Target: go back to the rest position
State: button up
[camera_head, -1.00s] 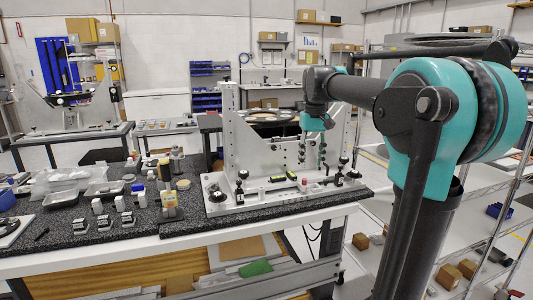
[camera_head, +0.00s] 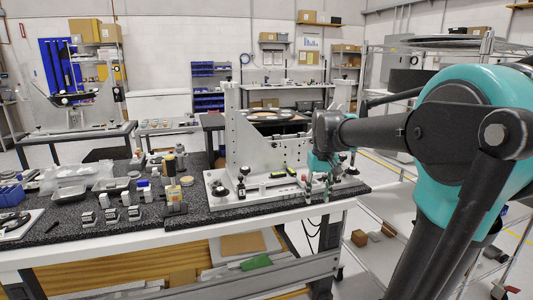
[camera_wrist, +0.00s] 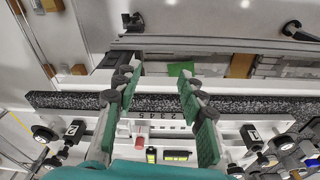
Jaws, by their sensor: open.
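My gripper (camera_head: 318,188) is at the front right of the mirror fixture (camera_head: 245,140), near the bench's front edge in the head view. In the wrist view my gripper (camera_wrist: 158,82) shows two green-padded fingers spread apart with nothing between them. The fixture is a light grey upright frame on a flat base plate (camera_head: 235,200). In the wrist view the base plate (camera_wrist: 160,130) lies below and between the fingers, with a red piece (camera_wrist: 151,129) and a yellow-and-black piece (camera_wrist: 176,155) on it. My arm and gripper hide the fixture's right end in the head view.
The dark speckled bench top (camera_head: 90,235) holds several small blocks, bottles and clear trays (camera_head: 70,193) at the left. A wire shelf rack (camera_head: 440,45) stands at the right behind my arm. The floor in front of the bench's right end looks open.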

jog(key=s+d+f+m+t, duration=0.1)
jog(key=s+d+f+t, duration=0.1)
jog(key=s+f, duration=1.5)
notch_tip(320, 180, down, 3)
jog(key=shift+s+d+t, duration=0.15)
jog(key=shift+d+t, duration=0.1)
jog(key=shift+t, duration=0.15)
